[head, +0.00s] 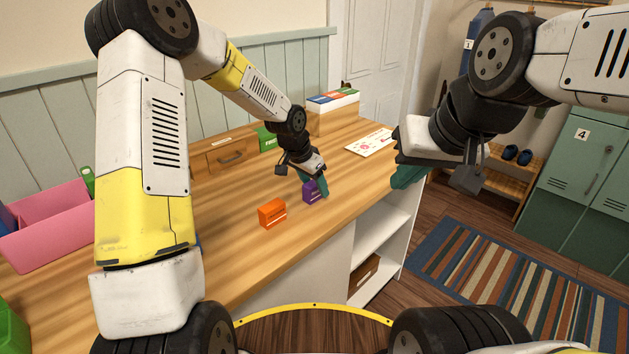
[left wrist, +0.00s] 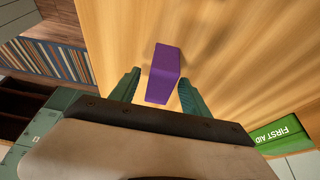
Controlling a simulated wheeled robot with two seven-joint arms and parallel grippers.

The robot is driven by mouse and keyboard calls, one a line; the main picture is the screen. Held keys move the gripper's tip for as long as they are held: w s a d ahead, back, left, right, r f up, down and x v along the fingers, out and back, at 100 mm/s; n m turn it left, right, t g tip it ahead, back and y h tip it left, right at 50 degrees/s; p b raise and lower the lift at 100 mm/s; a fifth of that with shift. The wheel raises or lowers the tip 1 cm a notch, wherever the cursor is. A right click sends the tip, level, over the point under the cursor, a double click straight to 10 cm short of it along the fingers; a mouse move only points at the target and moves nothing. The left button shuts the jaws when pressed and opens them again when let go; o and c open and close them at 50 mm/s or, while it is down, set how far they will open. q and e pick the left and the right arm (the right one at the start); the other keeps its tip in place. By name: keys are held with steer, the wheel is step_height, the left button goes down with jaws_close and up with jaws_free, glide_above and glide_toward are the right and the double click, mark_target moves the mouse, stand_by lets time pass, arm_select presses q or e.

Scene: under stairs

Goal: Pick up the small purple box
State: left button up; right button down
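The small purple box (head: 310,192) stands on the wooden counter (head: 237,236) near its front edge. In the left wrist view the purple box (left wrist: 163,75) lies ahead of and between the two green fingers of my left gripper (left wrist: 156,92), with gaps on both sides. In the head view my left gripper (head: 313,184) is low over the counter at the box, and its fingers partly hide it. My right gripper (head: 405,176) is off to the right, beyond the counter edge; its fingers are seen from the side and their opening is unclear.
An orange box (head: 272,212) stands on the counter nearby. A green first aid box (head: 266,139), a drawer unit (head: 222,157) and a paper sheet (head: 370,142) are farther back. A pink bin (head: 52,228) stands at left. A striped rug (head: 500,275) lies on the floor.

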arm_select(q)
jaws_close()
step_height(320, 180, up, 10)
steer(key=shift+r, duration=0.1)
steer(key=c, duration=0.6)
jaws_free()
jaws_close()
stand_by(0.7)
